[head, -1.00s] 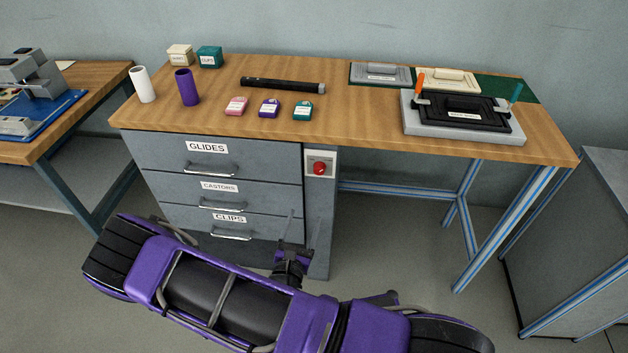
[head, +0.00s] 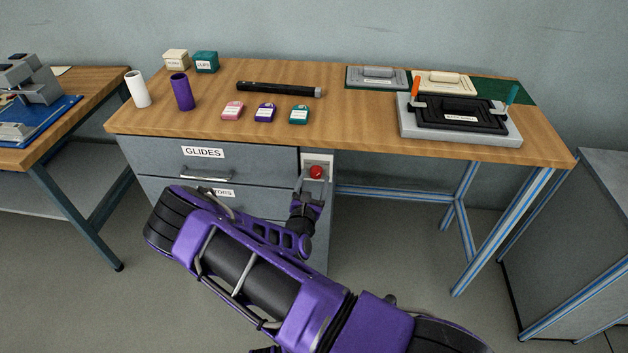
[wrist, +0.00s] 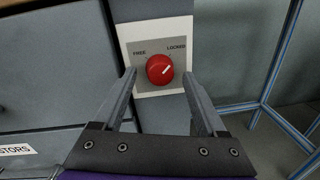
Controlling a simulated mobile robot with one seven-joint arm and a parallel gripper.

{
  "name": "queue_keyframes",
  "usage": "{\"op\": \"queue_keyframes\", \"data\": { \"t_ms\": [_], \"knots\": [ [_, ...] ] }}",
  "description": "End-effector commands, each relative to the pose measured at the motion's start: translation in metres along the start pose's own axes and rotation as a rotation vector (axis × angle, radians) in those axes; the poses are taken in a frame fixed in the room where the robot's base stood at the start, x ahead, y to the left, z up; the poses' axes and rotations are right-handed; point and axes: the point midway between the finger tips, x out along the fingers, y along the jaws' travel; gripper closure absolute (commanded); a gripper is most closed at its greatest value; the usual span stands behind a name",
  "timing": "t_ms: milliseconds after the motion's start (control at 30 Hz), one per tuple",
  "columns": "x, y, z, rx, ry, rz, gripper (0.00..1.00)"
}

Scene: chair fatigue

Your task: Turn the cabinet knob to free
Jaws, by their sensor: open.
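The red cabinet knob (head: 316,172) sits on a pale plate at the upper right of the grey drawer cabinet. In the wrist view the knob (wrist: 160,69) shows a white mark pointing up and right, toward the word LOCKED; the word FREE is on the left of the plate (wrist: 130,40). My gripper (wrist: 158,78) is open. Its two fingers stand to the left and right of the knob in that view, with gaps on both sides; I cannot tell how far the tips are from the plate. In the head view my gripper (head: 314,178) is just at the knob.
The GLIDES drawer (head: 208,160) with its bar handle is left of the knob and looks shut. My arm hides most of the lower drawers. The wooden bench top (head: 350,130) overhangs above the knob. Open space lies under the bench to the right.

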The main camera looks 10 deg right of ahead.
Motion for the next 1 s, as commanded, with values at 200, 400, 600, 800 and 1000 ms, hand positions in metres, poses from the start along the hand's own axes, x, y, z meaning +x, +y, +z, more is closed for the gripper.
{"op": "queue_keyframes", "data": {
  "t_ms": [200,400,600,800,1000],
  "knots": [
    [0.005,0.0003,0.0001,-0.001,0.0,0.001,0.26],
    [0.0047,0.0003,0.0002,0.0,0.0,0.001,0.37],
    [0.0046,0.0002,0.0002,0.0,0.0,0.001,0.73],
    [0.0045,0.0001,0.0002,0.0,0.0,0.0,1.0],
    [0.0045,0.0001,0.0004,-0.009,-0.001,0.0,1.0]
  ]
}}
